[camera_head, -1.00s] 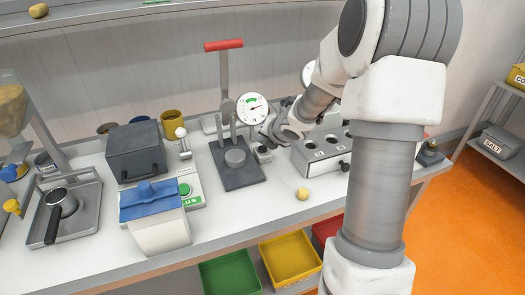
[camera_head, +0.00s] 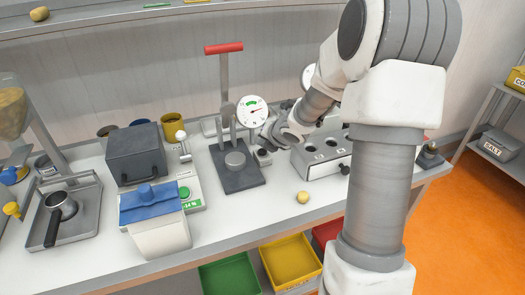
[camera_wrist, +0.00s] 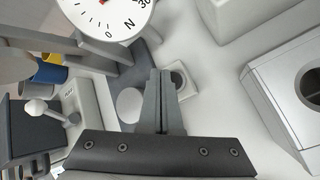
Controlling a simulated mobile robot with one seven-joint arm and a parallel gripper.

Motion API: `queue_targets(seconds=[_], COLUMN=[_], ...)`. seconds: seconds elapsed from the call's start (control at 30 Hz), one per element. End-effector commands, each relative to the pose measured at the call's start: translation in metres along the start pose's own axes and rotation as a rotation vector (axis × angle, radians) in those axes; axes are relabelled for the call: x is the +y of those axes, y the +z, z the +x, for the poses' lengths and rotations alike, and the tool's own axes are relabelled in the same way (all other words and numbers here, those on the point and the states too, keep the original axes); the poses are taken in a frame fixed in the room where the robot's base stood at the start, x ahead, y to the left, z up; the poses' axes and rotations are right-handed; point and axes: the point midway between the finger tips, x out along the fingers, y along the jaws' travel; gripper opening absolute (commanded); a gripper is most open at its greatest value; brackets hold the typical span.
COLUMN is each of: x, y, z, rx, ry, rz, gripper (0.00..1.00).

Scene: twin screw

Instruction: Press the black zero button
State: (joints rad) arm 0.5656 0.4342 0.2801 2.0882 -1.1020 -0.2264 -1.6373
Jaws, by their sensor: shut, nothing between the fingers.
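A small light-grey box (camera_head: 263,157) stands on the bench just right of the press base; a dark button seems to be on its top. In the wrist view the box (camera_wrist: 181,76) shows beside my fingertips, with its button partly hidden behind them. My gripper (camera_wrist: 160,74) is shut and empty, its fingertips over the left part of the box. I cannot tell whether they touch the button. In the head view my gripper (camera_head: 266,137) is small and partly hidden by my wrist. The round white dial (camera_head: 252,112) has a red needle and a green band.
The press (camera_head: 236,165) with its red-handled lever stands left of the box. A grey block with round holes (camera_head: 320,152) stands to the right. A yellow ball (camera_head: 303,197) lies in front on clear bench.

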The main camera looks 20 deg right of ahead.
Motion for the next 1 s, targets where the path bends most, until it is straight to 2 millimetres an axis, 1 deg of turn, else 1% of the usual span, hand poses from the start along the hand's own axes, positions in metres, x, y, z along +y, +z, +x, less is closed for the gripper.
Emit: queue_targets(seconds=[0.77,1.0], x=[-0.0001,-0.0039], y=[-0.0001,-0.0042], z=[0.0001,0.0057], rx=[0.000,0.000], ry=[0.000,0.000], rz=[0.000,0.000], gripper=[0.00,0.00])
